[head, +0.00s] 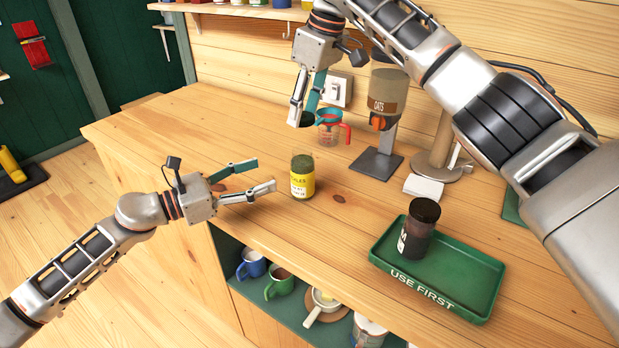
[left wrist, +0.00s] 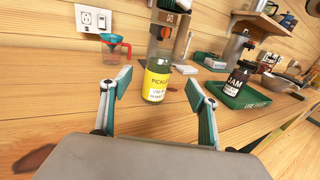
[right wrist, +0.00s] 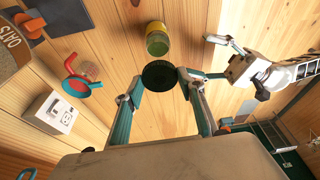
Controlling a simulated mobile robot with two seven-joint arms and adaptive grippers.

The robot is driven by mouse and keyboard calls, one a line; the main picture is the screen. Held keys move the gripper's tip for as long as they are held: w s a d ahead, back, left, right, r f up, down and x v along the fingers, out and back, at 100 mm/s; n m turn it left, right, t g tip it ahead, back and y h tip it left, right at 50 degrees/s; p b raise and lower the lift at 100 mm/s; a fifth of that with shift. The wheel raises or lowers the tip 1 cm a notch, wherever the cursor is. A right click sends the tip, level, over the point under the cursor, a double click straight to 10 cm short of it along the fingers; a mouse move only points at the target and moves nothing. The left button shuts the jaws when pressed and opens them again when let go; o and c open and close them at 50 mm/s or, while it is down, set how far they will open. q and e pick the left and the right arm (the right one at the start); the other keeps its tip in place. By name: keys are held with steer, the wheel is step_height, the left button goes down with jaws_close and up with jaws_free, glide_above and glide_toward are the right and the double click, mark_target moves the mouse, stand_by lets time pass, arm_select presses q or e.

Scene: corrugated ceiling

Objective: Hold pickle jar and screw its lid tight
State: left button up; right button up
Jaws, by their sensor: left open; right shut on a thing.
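The pickle jar (head: 302,184), with a yellow label, stands upright and lidless on the wooden counter. My left gripper (head: 266,175) is open just left of it, pointing at it. In the left wrist view the jar (left wrist: 157,82) shows between and beyond the open fingers. My right gripper (head: 302,117) is up above and behind the jar. It is shut on a dark green round lid (right wrist: 160,75), held clear of the jar. The right wrist view shows the jar (right wrist: 157,40) just beyond the lid.
A red-handled measuring cup (head: 331,128) and an oats dispenser (head: 386,95) stand behind the jar. A green tray (head: 468,272) with a dark jam jar (head: 418,230) lies to the right. Mugs (head: 280,284) sit on a shelf below. The counter left of the jar is clear.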

mark_target(291, 164)
arm_select(q)
steer(key=shift+a, duration=0.1)
arm_select(e)
steer(key=shift+a, duration=0.15)
arm_select(q)
steer(key=x, duration=1.2)
steer(key=c, duration=1.7)
steer(key=shift+c, duration=0.2)
arm_select(e)
steer(key=shift+f, duration=2.5)
